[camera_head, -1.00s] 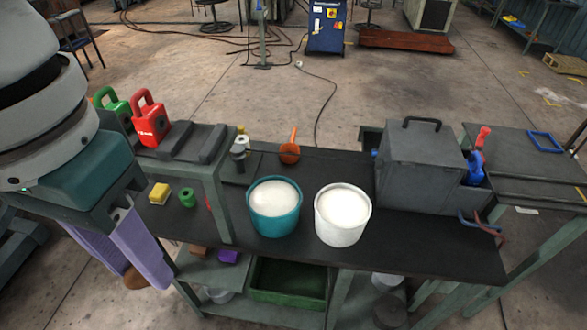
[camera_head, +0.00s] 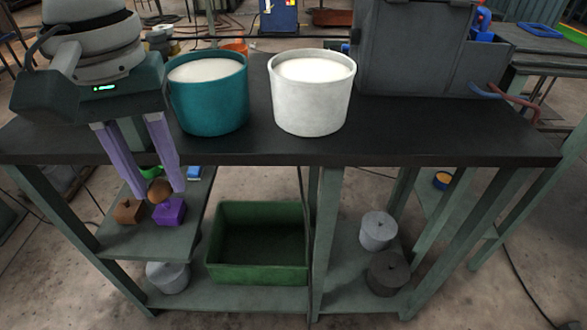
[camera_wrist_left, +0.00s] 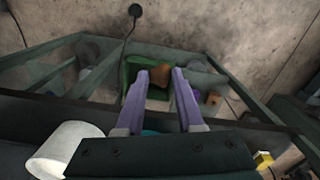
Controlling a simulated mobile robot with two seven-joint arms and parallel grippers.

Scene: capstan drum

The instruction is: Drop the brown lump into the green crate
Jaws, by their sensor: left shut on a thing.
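The brown lump (camera_head: 158,190) is rounded and sits between the fingertips of my left gripper (camera_head: 158,193), which is shut on it. The lump is held in front of the workbench, below the tabletop edge and left of the green crate. It also shows between the fingertips in the left wrist view (camera_wrist_left: 160,75). The green crate (camera_head: 257,274) is an open, rectangular box on the low shelf under the bench; its visible inside looks empty. Part of it also shows behind the fingers in the left wrist view (camera_wrist_left: 132,72). My right gripper is in neither view.
A brown block (camera_head: 128,212) and a purple block (camera_head: 170,211) lie on the small shelf behind the held lump. A teal bucket (camera_head: 210,105) and a white bucket (camera_head: 311,105) stand on the tabletop (camera_head: 400,130) above. A bench leg (camera_head: 313,240) stands right of the crate.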

